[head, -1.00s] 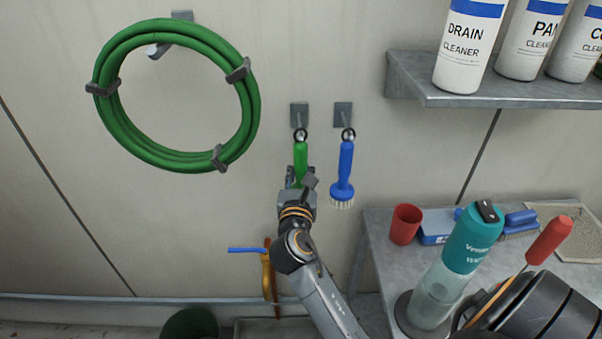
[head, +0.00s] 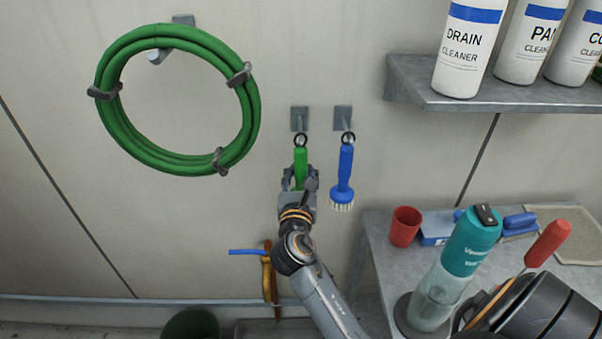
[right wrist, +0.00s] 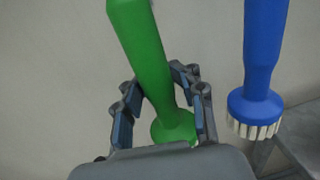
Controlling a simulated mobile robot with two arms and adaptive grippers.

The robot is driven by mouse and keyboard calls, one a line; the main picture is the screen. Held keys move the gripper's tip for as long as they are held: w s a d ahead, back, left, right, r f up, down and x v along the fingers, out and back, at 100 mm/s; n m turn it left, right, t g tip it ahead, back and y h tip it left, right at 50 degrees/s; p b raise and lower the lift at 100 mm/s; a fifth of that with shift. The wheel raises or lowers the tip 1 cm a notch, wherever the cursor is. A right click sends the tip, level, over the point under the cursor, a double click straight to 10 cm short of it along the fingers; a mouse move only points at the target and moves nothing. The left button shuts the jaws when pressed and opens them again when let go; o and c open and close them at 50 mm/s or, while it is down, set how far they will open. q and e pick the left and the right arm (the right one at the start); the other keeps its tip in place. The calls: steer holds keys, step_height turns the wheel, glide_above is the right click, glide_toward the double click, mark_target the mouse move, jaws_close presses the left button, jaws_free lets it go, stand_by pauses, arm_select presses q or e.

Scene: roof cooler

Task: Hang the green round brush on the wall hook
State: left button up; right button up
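The green round brush (head: 300,160) hangs upright, handle up, with its top ring at the left wall hook (head: 299,119). My right gripper (head: 300,178) is around the lower handle, and its fingers look spread, one on each side. In the right wrist view the green brush (right wrist: 150,65) passes between the fingers (right wrist: 160,90), close to the fingertips. Its round head is partly hidden behind the gripper. My left gripper is not in view.
A blue brush (head: 344,170) hangs close by on the right hook (head: 343,118). A green hose coil (head: 110,115) hangs at the left. A shelf (head: 480,93) holds cleaner bottles. A metal table (head: 375,235) at the right holds a red cup (head: 405,226) and a teal bottle (head: 473,240).

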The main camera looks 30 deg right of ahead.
steer(key=shift+o, duration=0.5)
steer(key=shift+s+a, duration=0.2)
steer(key=v, duration=1.1)
steer(key=s+a+f+m+g+y, duration=0.1)
steer(key=a+f+m+y, duration=0.15)
steer(key=f, duration=0.85)
steer(key=s+a+f+m+g+y, duration=0.1)
steer(key=a+f+g+y, duration=0.15)
steer(key=f, duration=0.95)
steer(key=s+a+f+m+g+y, duration=0.1)
steer(key=a+f+m+y, duration=0.2)
steer(key=f, duration=0.8)
steer(key=s+f+m+g+y, duration=0.2)
steer(key=s+f+m+g, duration=0.3)
steer(key=s+f, duration=0.8)
steer(key=s+d+f+m+g, duration=0.2)
steer(key=s+f+m, duration=0.5)
steer(key=s, duration=0.4)
steer(key=s+d+f+m+g+y, duration=0.1)
steer(key=s+d+f+m, duration=0.1)
steer(key=s+f+m, duration=0.5)
steer(key=s, duration=0.4)
steer(key=shift+d+f+m+g, duration=0.2)
steer(key=shift+d+m+g, duration=0.15)
